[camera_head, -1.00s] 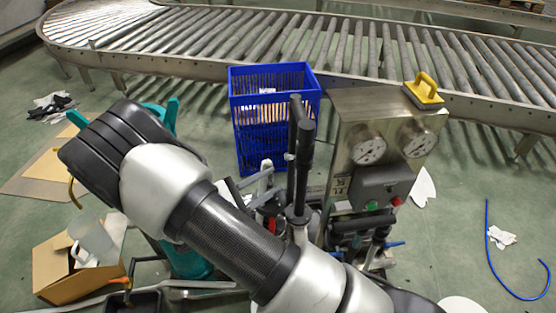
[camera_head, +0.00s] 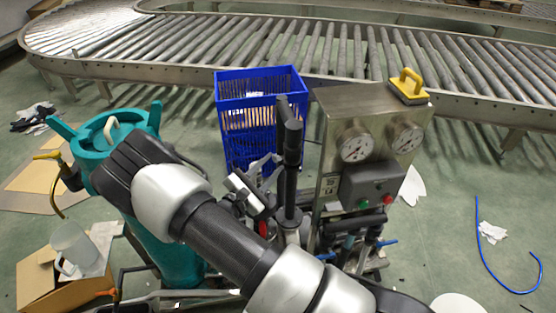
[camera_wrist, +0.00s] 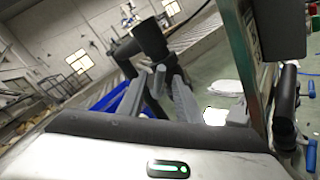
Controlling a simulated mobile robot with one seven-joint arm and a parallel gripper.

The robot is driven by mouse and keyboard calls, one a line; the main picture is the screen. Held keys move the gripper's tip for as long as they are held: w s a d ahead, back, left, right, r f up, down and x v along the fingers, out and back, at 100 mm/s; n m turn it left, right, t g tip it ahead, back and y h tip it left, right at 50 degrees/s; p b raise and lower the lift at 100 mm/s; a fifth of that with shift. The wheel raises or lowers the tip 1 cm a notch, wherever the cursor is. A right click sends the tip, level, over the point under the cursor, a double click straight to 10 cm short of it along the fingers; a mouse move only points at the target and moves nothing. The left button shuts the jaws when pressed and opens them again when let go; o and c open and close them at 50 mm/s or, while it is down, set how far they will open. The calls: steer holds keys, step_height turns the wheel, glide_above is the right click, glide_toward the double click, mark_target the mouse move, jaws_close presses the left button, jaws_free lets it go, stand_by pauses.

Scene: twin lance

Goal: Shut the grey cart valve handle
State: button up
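My gripper (camera_head: 262,168) is beside the black upright post (camera_head: 289,165) of the cart in the head view, partly hidden by my arm. In the wrist view my gripper (camera_wrist: 158,98) has its grey fingers apart, pointing at dark cart parts. A short grey bar (camera_wrist: 159,78) shows between the fingers; it may be the grey valve handle, but I cannot tell for sure, nor whether anything touches it. In the head view I cannot pick out the grey handle. The cart's metal gauge panel (camera_head: 335,118) stands right of the post.
A teal cylinder (camera_head: 165,240) with a yellow-handled valve (camera_head: 46,156) stands at the left. A blue crate (camera_head: 260,85) is behind the post, before a roller conveyor (camera_head: 340,45). A cardboard box (camera_head: 40,280) is at lower left. The floor at the right holds a blue hose (camera_head: 478,235).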

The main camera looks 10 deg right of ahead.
mark_target(278, 159)
steer(key=shift+x, duration=2.1)
jaws_close()
